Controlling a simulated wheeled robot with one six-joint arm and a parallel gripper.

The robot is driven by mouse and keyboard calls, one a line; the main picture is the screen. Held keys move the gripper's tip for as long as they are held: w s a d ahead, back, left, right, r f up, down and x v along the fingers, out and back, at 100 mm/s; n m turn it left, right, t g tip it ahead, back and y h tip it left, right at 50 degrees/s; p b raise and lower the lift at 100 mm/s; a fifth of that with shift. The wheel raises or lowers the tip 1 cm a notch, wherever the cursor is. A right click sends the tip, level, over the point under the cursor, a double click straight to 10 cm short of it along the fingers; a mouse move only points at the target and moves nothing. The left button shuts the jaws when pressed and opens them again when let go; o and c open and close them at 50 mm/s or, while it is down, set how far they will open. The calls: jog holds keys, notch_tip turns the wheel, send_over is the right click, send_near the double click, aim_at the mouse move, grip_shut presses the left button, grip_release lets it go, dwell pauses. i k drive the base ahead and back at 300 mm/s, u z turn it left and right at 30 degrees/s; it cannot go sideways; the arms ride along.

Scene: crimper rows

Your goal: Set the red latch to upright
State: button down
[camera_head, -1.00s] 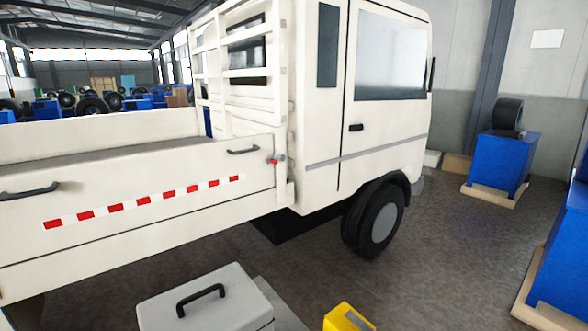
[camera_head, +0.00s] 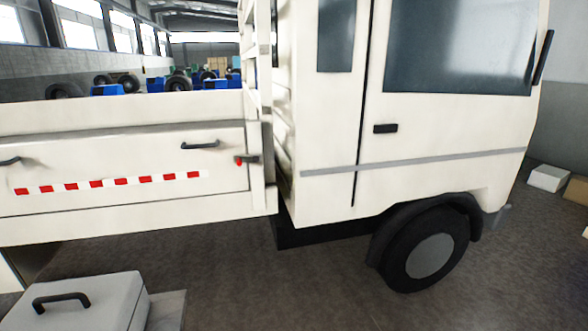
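The red latch (camera_head: 239,161) sits on the side panel of the white truck bed (camera_head: 120,150), near the panel's right end. It is small in the picture. Its red part is at the left, and a dark bar extends to the right from it, lying about level. A black handle (camera_head: 200,145) is on the panel just left of the latch. My gripper is not in view.
The truck cab (camera_head: 440,140) and its front wheel (camera_head: 430,255) stand to the right. A white case (camera_head: 85,305) with a black handle is on the lower left. Bare floor lies in front of the truck. Boxes (camera_head: 548,178) lie at the far right.

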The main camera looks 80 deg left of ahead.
aim_at(250, 158)
jog(key=i, duration=1.05)
jog(key=u, duration=2.95)
jog(key=i, duration=2)
jog(key=u, duration=2.55)
